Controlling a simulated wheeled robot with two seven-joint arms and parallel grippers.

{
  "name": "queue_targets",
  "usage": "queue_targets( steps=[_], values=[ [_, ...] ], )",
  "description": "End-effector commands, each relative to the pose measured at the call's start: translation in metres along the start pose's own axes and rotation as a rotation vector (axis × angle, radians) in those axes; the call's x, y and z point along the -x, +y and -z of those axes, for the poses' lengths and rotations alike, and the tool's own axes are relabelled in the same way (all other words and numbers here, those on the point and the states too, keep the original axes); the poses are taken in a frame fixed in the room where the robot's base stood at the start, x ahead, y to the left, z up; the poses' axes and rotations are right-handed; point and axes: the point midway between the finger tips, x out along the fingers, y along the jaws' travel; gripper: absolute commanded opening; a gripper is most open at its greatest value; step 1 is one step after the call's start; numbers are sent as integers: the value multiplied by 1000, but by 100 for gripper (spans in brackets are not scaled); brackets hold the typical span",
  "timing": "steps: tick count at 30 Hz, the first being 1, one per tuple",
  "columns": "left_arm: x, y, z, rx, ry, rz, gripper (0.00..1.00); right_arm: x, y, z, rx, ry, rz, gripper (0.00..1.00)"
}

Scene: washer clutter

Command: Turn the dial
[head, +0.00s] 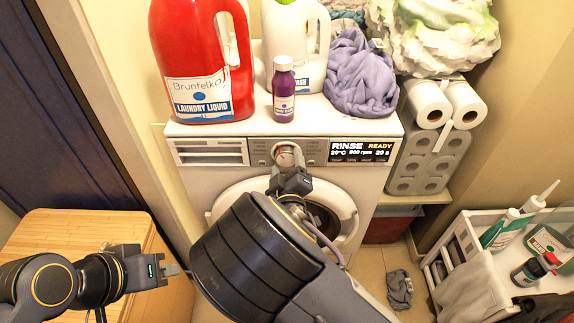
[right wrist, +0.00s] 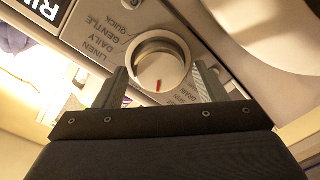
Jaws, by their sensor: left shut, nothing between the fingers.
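The dial (head: 288,154) is a round silver-white knob on the washer's (head: 220,183) front control panel. In the right wrist view the dial (right wrist: 160,62) has a red mark near its lower edge, with programme words such as GENTLE, DAILY and LINEN around it. My right gripper (right wrist: 163,84) is open, with one finger to each side of the dial and a visible gap at each side. In the head view my right gripper (head: 288,172) is just in front of the dial, partly covering it.
The display (head: 362,151) reads RINSE, READY. A red laundry jug (head: 200,60), a white jug (head: 290,50), a purple bottle (head: 284,90) and purple cloth (head: 360,75) stand on top. A white cart (head: 465,250) is at right, a wooden cabinet (head: 75,225) at left.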

Motion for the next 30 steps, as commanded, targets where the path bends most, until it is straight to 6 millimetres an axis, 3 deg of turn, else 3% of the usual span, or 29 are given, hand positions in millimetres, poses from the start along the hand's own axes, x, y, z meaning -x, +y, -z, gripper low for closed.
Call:
queue_targets(
  steps=[11,24,30],
  values=[
    [0,0,0,0,0,0,0,3,0,0,-1,0,-1,71],
    [2,1,1,0,0,0,0,69,0,1,-1,1,2,71],
    [2,1,1,0,0,0,0,78,0,0,-1,0,-1,71]
  ],
)
